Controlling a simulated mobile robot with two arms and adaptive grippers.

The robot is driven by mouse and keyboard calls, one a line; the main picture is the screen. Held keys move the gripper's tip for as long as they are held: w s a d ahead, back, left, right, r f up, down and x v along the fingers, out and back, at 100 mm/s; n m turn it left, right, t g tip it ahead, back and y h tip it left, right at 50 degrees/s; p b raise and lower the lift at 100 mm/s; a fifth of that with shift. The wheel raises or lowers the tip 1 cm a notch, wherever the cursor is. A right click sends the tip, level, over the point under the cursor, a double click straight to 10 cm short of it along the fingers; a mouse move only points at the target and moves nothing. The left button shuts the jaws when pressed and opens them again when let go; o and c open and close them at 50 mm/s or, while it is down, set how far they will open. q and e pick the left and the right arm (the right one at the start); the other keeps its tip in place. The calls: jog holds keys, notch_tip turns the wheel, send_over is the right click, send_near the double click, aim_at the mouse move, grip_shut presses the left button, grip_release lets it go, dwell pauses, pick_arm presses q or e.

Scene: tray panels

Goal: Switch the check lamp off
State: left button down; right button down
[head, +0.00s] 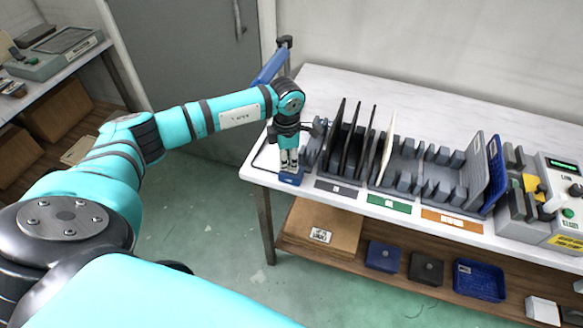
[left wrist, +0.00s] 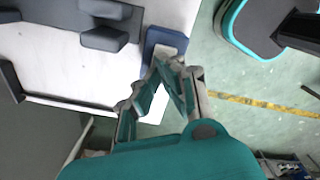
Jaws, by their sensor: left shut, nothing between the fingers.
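The check lamp seems to be the blue unit at the table's left end. Its blue base (head: 291,180) sits at the front left corner, and a blue arm (head: 271,67) with a dark top end rises behind my wrist. My left gripper (head: 289,167) points down over the base, its fingers together and empty. In the left wrist view the fingertips (left wrist: 169,62) are at or just above a pale switch-like part on the blue base (left wrist: 154,36). I cannot tell whether they touch it, which way it is set, or whether the lamp is lit. My right gripper is out of view.
A grey slotted rack (head: 408,160) with upright dark and pale panels stands just right of my gripper. A tester with a green display (head: 546,205) is at the far right. A lower shelf (head: 345,256) holds cardboard and blue and dark bins. Floor lies open left of the table.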

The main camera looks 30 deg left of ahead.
pick_arm(q)
jog(key=shift+s+f, duration=0.1)
jog(key=shift+r+p, duration=0.6)
jog(key=shift+r, duration=0.15)
jog(key=shift+r+p, duration=1.6)
jog(key=shift+r, duration=1.15)
